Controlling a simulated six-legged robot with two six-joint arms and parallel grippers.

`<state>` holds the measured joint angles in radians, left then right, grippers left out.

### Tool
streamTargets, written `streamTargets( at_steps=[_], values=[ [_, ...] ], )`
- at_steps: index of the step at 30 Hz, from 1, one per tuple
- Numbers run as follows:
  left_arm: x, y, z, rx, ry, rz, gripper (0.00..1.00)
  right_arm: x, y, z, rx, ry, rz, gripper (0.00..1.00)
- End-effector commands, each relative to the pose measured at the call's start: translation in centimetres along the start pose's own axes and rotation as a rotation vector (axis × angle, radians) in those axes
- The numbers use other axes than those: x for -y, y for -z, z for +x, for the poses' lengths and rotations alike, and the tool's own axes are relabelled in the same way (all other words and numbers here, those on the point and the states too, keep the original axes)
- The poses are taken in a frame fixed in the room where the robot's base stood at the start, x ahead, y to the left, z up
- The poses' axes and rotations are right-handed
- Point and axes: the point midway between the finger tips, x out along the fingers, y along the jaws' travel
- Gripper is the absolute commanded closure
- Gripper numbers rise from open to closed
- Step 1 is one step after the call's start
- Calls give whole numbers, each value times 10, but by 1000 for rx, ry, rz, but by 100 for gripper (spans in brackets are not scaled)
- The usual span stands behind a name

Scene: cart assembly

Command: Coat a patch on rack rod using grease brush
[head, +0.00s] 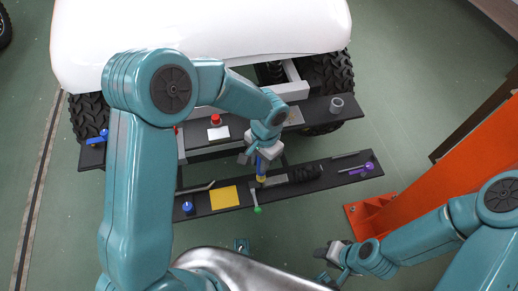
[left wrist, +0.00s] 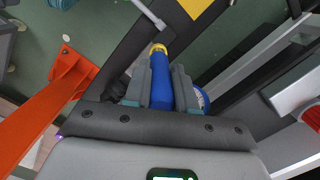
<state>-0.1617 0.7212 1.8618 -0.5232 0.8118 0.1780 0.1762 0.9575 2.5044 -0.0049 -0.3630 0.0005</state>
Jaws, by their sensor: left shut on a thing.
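My left gripper (head: 258,158) is shut on a blue-handled tool with a yellow end (head: 261,177), which I take to be the grease brush. It points down over the front black shelf. In the left wrist view the blue handle (left wrist: 161,85) lies between the two fingers, yellow end beyond them; no bristles can be made out. A light grey bar (head: 275,181) with a ribbed black sleeve (head: 304,174), possibly the rack rod, lies right beside the brush; I cannot tell whether they touch. My right gripper (head: 334,254) hangs low at the right, away from the shelf; its jaw opening is unclear.
The front black shelf (head: 225,207) holds a yellow sheet (head: 224,197), a green-tipped tool (head: 257,208), a blue knob (head: 188,208) and a purple-ended tool (head: 368,167). The rear shelf bears a red button (head: 215,119) and grey cup (head: 336,104). An orange frame (head: 430,180) stands at right.

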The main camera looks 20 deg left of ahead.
Motion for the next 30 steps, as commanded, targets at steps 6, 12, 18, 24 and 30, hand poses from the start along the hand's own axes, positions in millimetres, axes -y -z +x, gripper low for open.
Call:
streamTargets(
  at_steps=[6, 12, 18, 24, 30],
  values=[
    [1, -3, -24, -1, 0, -2, 100, 6, 0, -17, 0, 0, 0, 57],
    [3, -6, -42, 0, 0, -2, 100, 11, -1, -30, 0, 0, 0, 57],
    [4, -8, -50, 0, 0, -3, 100, 13, -1, -35, 0, 0, 0, 57],
    [4, -8, -49, 0, 0, -3, 100, 12, -1, -34, 0, 0, 0, 57],
    [4, -8, -49, 0, 0, -3, 100, 12, -1, -34, 0, 0, 0, 57]
  ],
)
